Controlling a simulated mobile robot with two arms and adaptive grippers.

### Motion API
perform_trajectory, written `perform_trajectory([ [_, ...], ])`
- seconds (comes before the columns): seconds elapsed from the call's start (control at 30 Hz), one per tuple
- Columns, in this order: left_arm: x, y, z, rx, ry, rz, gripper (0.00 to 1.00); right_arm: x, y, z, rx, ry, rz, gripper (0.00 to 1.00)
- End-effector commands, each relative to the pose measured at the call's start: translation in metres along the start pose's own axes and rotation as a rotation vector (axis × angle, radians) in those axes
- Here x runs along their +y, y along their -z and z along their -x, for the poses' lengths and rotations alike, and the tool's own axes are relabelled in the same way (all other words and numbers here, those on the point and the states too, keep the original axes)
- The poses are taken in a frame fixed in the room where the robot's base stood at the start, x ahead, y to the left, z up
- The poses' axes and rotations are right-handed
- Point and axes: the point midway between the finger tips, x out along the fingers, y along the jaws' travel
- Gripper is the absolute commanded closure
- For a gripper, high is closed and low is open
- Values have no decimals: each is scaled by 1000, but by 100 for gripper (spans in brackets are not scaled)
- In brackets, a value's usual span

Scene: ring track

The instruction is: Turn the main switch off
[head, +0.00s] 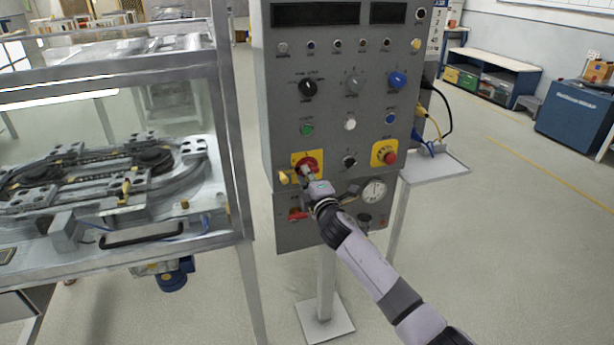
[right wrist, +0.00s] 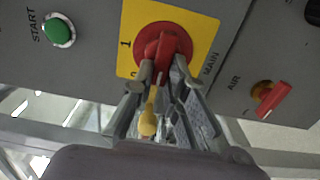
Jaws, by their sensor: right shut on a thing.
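The main switch is a red rotary knob (head: 310,160) on a yellow plate (head: 296,157), low on the left of the grey control panel. In the right wrist view its red handle (right wrist: 167,50) lies across the yellow plate (right wrist: 197,25), which is marked 1, 0 and MAIN. The 0 is partly covered. My right gripper (head: 308,175) is at the knob; its fingers (right wrist: 165,80) are on both sides of the handle, shut on it. The handle's exact angle against the marks is hard to tell. My left gripper is not in view.
A red air valve (head: 297,214) sits just below the switch. A yellow peg-like part (head: 284,177) is at the panel's left edge. A red emergency stop (head: 390,158) is to the right. A metal-framed track enclosure (head: 234,150) stands close on the left; floor to the right is open.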

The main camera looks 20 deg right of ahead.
Motion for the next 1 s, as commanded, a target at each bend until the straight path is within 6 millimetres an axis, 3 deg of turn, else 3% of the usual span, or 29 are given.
perform_trajectory([
  [0.43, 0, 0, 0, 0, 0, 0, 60, -1, 0, 0, 0, 2, 13, 100],
  [0.47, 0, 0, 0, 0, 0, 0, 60, -1, 0, 0, 0, 2, 13, 85],
  [0.73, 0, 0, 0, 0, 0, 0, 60, -1, 0, 0, 0, 1, 10, 67],
  [1.0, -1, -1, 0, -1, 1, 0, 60, 0, 0, 0, 0, 0, 9, 67],
])
